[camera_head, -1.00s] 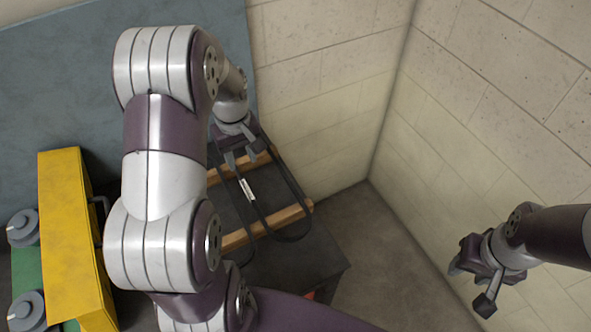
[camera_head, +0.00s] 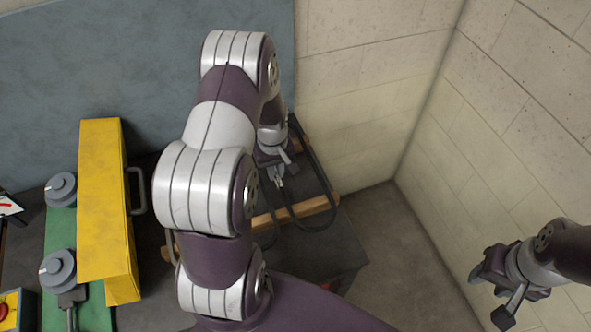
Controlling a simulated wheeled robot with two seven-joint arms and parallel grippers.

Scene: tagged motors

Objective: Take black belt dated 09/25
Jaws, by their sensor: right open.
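A black belt (camera_head: 322,175) hangs in long loops over a wooden rack (camera_head: 310,209) on a dark table. My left gripper (camera_head: 279,175) points down at the belt's upper left strands, close to them. Its fingers are small and partly covered, so I cannot tell whether they are closed on a strand. A small pale spot, perhaps a tag, shows at the fingertips; no date can be read. My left arm hides much of the rack. My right gripper (camera_head: 492,295) is open and empty in the air at the lower right, away from the belt.
A yellow cover (camera_head: 102,200) with a grey handle (camera_head: 138,191) stands left of my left arm. Grey motor pulleys (camera_head: 58,270) sit on a green base beside it. Concrete walls close in behind and to the right. Bare floor (camera_head: 400,250) is right of the table.

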